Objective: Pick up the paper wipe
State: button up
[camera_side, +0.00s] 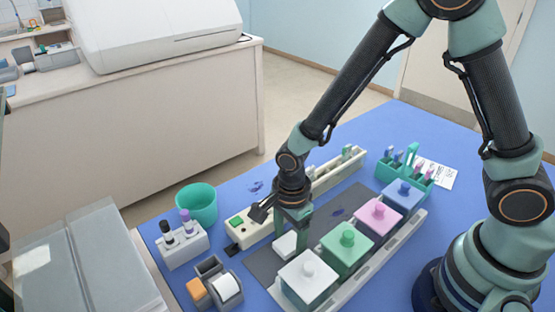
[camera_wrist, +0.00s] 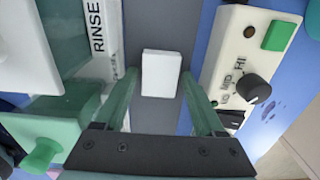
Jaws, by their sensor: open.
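The paper wipe is a small white folded block (camera_side: 284,245) on the dark grey mat (camera_side: 263,262). In the wrist view the wipe (camera_wrist: 161,74) lies in the upper middle, between the lines of the two green fingers. My gripper (camera_side: 293,222) is open and empty, pointing down over or close beside the wipe. In the wrist view the fingers (camera_wrist: 160,88) stand on either side of it with a gap on both sides. I cannot tell exactly how high the fingertips are above the mat.
A row of staining jars with white (camera_side: 308,272), green (camera_side: 347,247), pink (camera_side: 377,214) and blue (camera_side: 403,194) lids stands right of the mat. A cream device with a knob (camera_wrist: 252,88) borders the other side. A teal cup (camera_side: 197,204) and bottle rack (camera_side: 184,246) stand left.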

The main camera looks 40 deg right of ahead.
aim_at(289, 242)
jog(key=c, duration=1.1)
jog(key=shift+r, duration=0.1)
notch_tip(289, 242, up, 20)
